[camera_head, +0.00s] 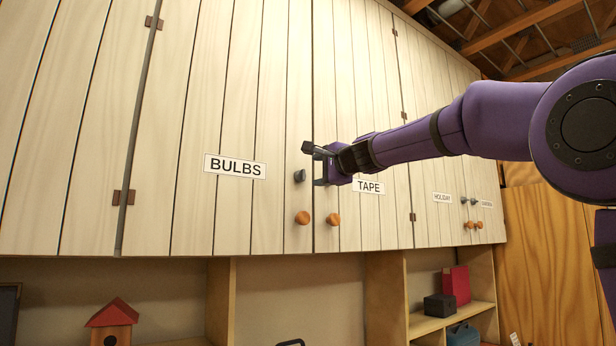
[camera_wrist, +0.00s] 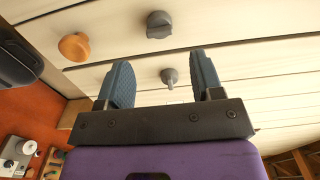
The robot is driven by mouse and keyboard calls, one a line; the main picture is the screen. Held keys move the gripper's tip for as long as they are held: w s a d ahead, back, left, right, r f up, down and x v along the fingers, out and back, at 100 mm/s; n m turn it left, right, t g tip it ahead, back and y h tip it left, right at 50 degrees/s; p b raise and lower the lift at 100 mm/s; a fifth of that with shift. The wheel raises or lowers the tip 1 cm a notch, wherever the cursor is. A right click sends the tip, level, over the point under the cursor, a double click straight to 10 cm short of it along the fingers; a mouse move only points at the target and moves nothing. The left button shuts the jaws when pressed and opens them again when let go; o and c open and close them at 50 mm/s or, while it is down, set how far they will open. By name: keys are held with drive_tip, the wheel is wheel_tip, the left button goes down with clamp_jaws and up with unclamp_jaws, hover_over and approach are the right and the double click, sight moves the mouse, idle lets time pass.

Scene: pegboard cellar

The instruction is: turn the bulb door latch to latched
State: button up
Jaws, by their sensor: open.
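The bulb latch (camera_head: 299,176) is a dark grey turn-knob at the right edge of the door labelled BULBS (camera_head: 235,167), above an orange round knob (camera_head: 303,218). The wrist view, turned sideways, shows the bulb latch (camera_wrist: 159,24) at the top, beyond the fingertips, its bar lying roughly across the picture. My gripper (camera_head: 316,168) is open, just right of the bulb latch in the head view, over the edge of the TAPE door. In the wrist view a second grey latch (camera_wrist: 169,76), apparently the TAPE door's, shows between my open fingers (camera_wrist: 164,78). I see no contact.
The TAPE door's orange knob (camera_head: 333,219) is below my gripper; the bulb door's orange knob (camera_wrist: 74,46) shows left in the wrist view. Below the cabinets, shelves hold a red-roofed birdhouse (camera_head: 112,320) and a dark box (camera_head: 439,305). Space before the BULBS door is clear.

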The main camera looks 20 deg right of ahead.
sight(304, 175)
drive_tip(key=x, duration=0.7)
drive_tip(key=shift+w+a, duration=0.1)
drive_tip(key=shift+a, duration=0.05)
drive_tip(key=c, duration=0.9)
